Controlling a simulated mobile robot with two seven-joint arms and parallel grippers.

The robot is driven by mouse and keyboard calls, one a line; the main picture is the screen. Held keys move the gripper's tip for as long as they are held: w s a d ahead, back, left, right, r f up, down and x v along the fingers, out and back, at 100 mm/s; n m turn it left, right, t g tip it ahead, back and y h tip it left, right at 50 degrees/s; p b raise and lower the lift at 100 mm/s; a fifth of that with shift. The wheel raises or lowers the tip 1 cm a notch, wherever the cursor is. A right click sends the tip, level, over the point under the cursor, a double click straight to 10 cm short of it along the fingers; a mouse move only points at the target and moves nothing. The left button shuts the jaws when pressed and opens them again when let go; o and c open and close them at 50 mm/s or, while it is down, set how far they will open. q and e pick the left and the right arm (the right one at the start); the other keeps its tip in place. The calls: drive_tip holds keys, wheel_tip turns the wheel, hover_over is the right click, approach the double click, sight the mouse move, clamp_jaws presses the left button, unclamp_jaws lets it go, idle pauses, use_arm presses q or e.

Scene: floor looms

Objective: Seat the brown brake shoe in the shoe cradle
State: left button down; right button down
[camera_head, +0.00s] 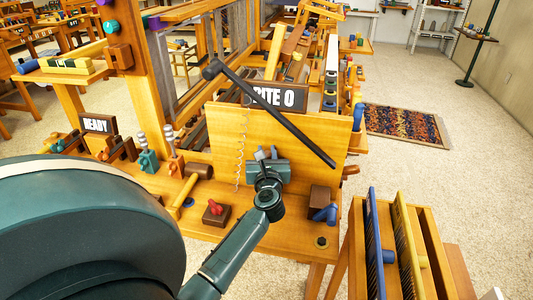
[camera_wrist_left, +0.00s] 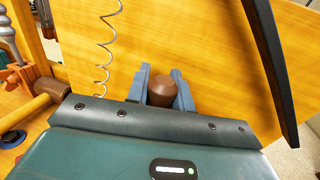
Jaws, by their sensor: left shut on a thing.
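My left gripper (camera_head: 267,154) is in front of the upright wooden panel of the loom. In the left wrist view its blue fingers (camera_wrist_left: 161,88) are shut on a brown rounded piece (camera_wrist_left: 161,94); only its end shows, so I cannot tell for sure that it is the brown brake shoe. I cannot pick out the shoe cradle with certainty. A dark brown block (camera_head: 320,196) with a blue peg is on the bench to the right of the gripper. My right gripper is not in view.
A long black lever (camera_head: 280,118) slants across the panel (camera_head: 225,125), close above the gripper. A "BITE 0" sign (camera_head: 277,96) is behind it. A coiled spring (camera_head: 241,150), a mallet (camera_head: 190,185) and a red-knobbed block (camera_head: 216,212) are left. A rack (camera_head: 432,250) stands right.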

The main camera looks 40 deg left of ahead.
use_arm(q)
drive_tip(key=shift+f, duration=0.15)
drive_tip(key=c, duration=1.1)
unclamp_jaws()
drive_tip(key=shift+c, duration=0.2)
